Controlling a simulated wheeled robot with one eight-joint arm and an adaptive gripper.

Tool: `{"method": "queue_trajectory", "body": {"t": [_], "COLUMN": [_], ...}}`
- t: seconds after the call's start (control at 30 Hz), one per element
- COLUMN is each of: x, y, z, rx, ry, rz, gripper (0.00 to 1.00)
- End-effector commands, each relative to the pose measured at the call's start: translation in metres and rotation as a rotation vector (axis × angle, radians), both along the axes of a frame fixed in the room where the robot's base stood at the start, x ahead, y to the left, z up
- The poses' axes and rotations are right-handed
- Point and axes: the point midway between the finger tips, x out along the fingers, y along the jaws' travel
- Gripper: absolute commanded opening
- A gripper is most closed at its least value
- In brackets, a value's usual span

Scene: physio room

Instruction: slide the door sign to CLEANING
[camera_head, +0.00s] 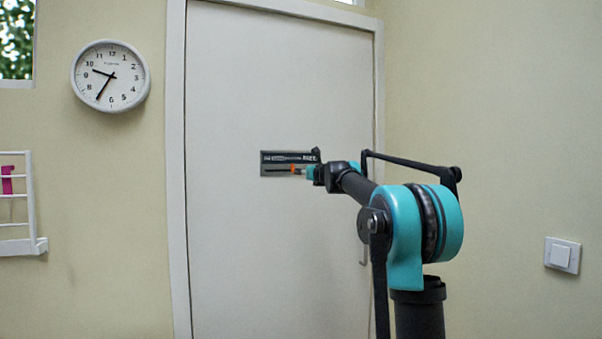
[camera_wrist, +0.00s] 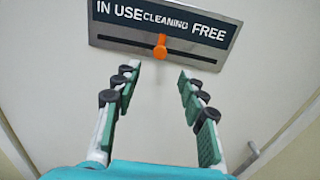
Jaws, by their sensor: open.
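The door sign (camera_head: 270,158) is a dark plate on the white door, partly hidden behind my gripper in the head view. In the wrist view the sign (camera_wrist: 120,22) reads IN USE, CLEANING and FREE from left to right, above a dark horizontal slot. An orange slider knob (camera_wrist: 160,48) sits in the slot near its middle, below the word CLEANING. The knob also shows in the head view (camera_head: 293,169). My gripper (camera_wrist: 158,74) is open and empty, its fingertips just short of the knob, which appears between the lines of the two fingers.
The white door (camera_head: 240,240) is closed in its frame, with a grey handle (camera_head: 363,250) low at its right, partly behind my arm. A wall clock (camera_head: 110,76) and white rack (camera_head: 30,215) are at left. A light switch (camera_head: 562,255) is on the right wall.

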Motion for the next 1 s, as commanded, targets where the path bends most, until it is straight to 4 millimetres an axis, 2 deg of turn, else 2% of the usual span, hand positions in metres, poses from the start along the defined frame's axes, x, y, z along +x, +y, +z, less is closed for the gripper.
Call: {"method": "queue_trajectory", "body": {"t": [0.2, 0.57, 0.67, 0.77, 0.83, 1.0], "x": [-0.017, -0.020, -0.024, -0.042, -0.063, -0.132], "y": [-0.006, -0.007, -0.004, 0.005, 0.014, 0.033], "z": [0.000, 0.000, -0.005, -0.027, -0.055, -0.146], "rx": [0.000, 0.000, -0.035, -0.181, -0.351, -0.833], "ry": [0.000, 0.000, -0.006, -0.029, -0.056, -0.133], "rz": [-0.001, 0.000, 0.010, 0.054, 0.108, 0.283], "gripper": [0.42, 0.42, 0.42, 0.42, 0.42, 0.42]}}
